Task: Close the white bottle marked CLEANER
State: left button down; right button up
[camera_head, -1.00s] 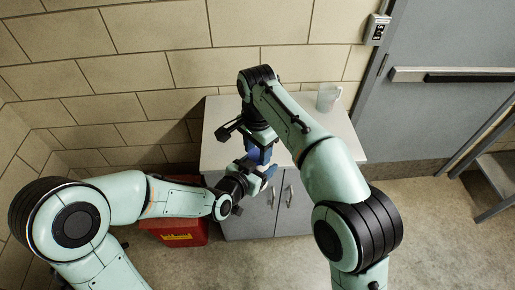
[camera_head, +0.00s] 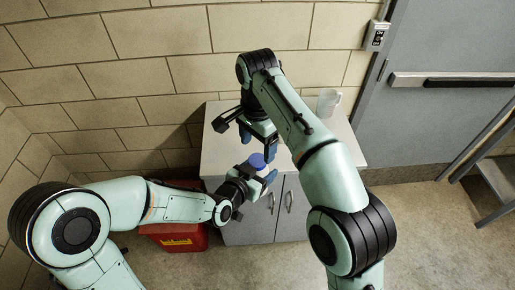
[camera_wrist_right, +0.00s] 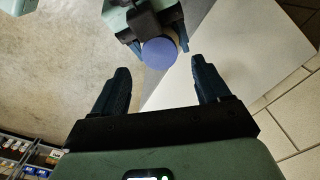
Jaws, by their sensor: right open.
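The blue cap (camera_head: 257,160) sits at the top of the bottle, seen from above in the head view. It shows as a round blue disc in the right wrist view (camera_wrist_right: 159,53). The bottle's white body and its marking are mostly hidden under the cap and between the fingers. My left gripper (camera_head: 258,172) is shut on the bottle and holds it in front of the cabinet. My right gripper (camera_head: 258,146) is open and empty just above the cap, fingers pointing down and apart from it. I cannot tell how tightly the cap sits.
A white-topped grey cabinet (camera_head: 325,138) stands behind the grippers against the tiled wall. A clear pitcher (camera_head: 328,102) stands at its back right. A red container (camera_head: 180,236) is on the floor left of the cabinet. A grey door (camera_head: 450,110) is at the right.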

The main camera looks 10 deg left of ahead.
jog(key=shift+c, duration=0.3)
jog(key=n, duration=0.4)
jog(key=shift+r, duration=0.2)
jog(key=n, duration=0.4)
jog(key=shift+r+n, duration=0.2)
jog(key=shift+n, duration=0.2)
jog(key=n, duration=0.6)
jog(key=shift+r, duration=0.25)
jog(key=n, duration=0.4)
jog(key=shift+r+n, duration=0.2)
jog(key=shift+n, duration=0.1)
jog(key=n, duration=0.4)
jog(key=shift+r, duration=0.2)
jog(key=n, duration=0.4)
jog(key=shift+r+n, duration=0.2)
jog(key=shift+n, duration=0.1)
jog(key=n, duration=0.4)
jog(key=shift+r, duration=0.15)
jog(key=n, duration=0.5)
jog(key=shift+r, duration=0.25)
